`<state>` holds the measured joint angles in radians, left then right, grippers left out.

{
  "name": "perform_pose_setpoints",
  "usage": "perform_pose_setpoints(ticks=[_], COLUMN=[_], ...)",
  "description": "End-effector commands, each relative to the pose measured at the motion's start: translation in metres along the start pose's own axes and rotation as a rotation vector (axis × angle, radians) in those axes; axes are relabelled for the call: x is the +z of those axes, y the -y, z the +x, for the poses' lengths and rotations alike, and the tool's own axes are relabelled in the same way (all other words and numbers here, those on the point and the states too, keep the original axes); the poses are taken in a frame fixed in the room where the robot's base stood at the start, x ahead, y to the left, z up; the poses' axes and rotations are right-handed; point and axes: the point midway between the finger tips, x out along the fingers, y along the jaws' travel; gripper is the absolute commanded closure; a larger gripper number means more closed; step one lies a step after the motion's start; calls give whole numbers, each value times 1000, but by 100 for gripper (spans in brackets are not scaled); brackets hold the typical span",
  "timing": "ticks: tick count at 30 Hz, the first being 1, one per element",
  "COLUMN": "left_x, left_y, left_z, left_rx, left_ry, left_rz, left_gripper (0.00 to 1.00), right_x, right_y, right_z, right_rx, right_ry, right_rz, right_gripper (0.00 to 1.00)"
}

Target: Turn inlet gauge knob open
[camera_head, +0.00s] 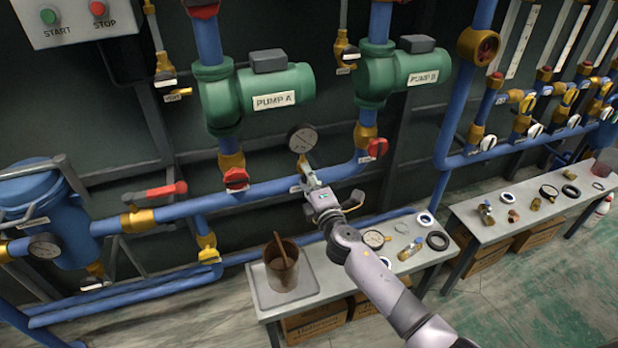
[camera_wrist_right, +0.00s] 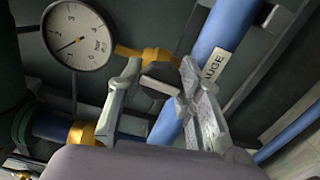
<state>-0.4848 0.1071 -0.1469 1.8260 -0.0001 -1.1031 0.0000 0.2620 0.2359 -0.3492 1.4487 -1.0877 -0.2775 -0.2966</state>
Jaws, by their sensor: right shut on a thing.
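The inlet gauge (camera_head: 302,138) is a round white dial above the blue pipe between the two pumps. It also shows at the upper left of the right wrist view (camera_wrist_right: 76,36). Its dark knob (camera_wrist_right: 160,78) sits on a brass valve (camera_wrist_right: 150,54) beside the blue pipe, next to a white label ending in "UGE" (camera_wrist_right: 215,64). My right gripper (camera_head: 308,178) is at this valve, its two fingers (camera_wrist_right: 160,75) on either side of the knob and shut on it. In the head view the gripper hides most of the knob. My left gripper is not in view.
Green pumps A (camera_head: 265,88) and B (camera_head: 400,72) stand above the pipe, with red valve handles (camera_head: 236,178) below. A bench (camera_head: 330,290) under my right arm holds a brown pot (camera_head: 283,265) and loose parts. A second bench (camera_head: 480,225) stands at right.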

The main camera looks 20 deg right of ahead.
Motion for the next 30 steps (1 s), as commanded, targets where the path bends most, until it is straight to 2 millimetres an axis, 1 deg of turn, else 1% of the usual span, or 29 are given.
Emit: perform_pose_setpoints(ticks=[3, 9, 23, 24, 30], left_x=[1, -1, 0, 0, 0], left_y=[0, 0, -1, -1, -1], left_z=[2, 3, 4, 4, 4], left_rx=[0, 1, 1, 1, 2], left_ry=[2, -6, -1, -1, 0], left_rz=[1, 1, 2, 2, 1], left_gripper=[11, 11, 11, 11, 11], right_x=[0, 0, -1, -1, 0], right_y=[1, 1, 2, 2, 1], right_z=[0, 0, 0, 0, 0], right_rx=[-2, -2, -3, -3, -2], right_ry=[-1, -1, -2, -2, -1], right_rz=[-49, -92, -102, -102, -101], right_gripper=[95, 95, 95, 65, 52])
